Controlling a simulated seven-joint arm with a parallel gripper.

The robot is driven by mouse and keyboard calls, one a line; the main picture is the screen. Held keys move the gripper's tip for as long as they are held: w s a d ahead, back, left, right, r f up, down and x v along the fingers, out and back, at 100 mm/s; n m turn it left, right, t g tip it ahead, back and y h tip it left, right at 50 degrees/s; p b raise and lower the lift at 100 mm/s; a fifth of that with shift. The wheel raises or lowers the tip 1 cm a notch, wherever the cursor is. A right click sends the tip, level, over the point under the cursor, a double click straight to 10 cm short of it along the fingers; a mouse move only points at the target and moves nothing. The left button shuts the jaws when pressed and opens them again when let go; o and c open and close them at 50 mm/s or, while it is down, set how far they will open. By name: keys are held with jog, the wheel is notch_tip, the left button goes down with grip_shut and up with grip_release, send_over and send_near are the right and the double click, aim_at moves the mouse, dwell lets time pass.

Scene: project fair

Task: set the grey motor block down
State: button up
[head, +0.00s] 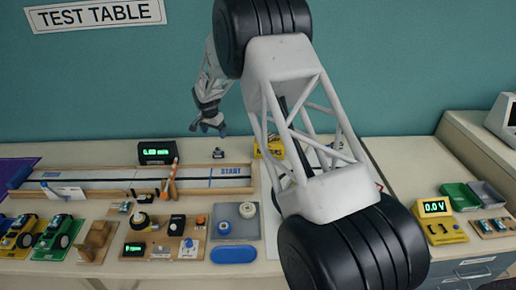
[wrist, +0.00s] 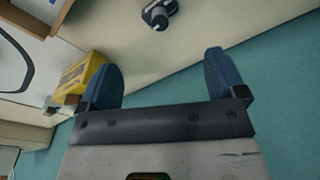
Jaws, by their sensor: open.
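The grey motor block (head: 218,153) rests on the table behind the track board, near its right end. In the wrist view the grey motor block (wrist: 158,14) shows at the top edge, with a dark end, beyond the fingertips. My gripper (head: 208,126) is above and a little left of it in the head view, apart from it. In the wrist view my gripper (wrist: 163,65) has its two blue fingers spread, with nothing between them.
A yellow box (head: 270,149) stands right of the block, partly behind my arm. A black display (head: 157,153) is to the left. The track board (head: 110,184) lies in front. Bare tabletop surrounds the block; the teal wall (head: 110,95) is close behind.

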jog(key=s+d+r+n, duration=0.1)
jog(key=s+d+r, duration=1)
jog(key=s+r, duration=0.15)
jog(key=s+d+r+n, duration=0.1)
jog(key=s+d+r, duration=1.05)
jog(key=s, duration=0.25)
jog(key=s+d+n, duration=0.1)
jog(key=s+d, duration=0.2)
jog(key=s, duration=0.9)
jog(key=s+d+n+t, duration=0.1)
jog(key=s+d, duration=0.3)
jog(key=s, duration=0.9)
jog(key=s+d+n, duration=0.1)
jog(key=s+d, duration=0.2)
jog(key=s, duration=0.9)
jog(key=shift+s+d+r, duration=0.15)
jog(key=shift+s+d, duration=0.15)
jog(key=shift+s, duration=0.05)
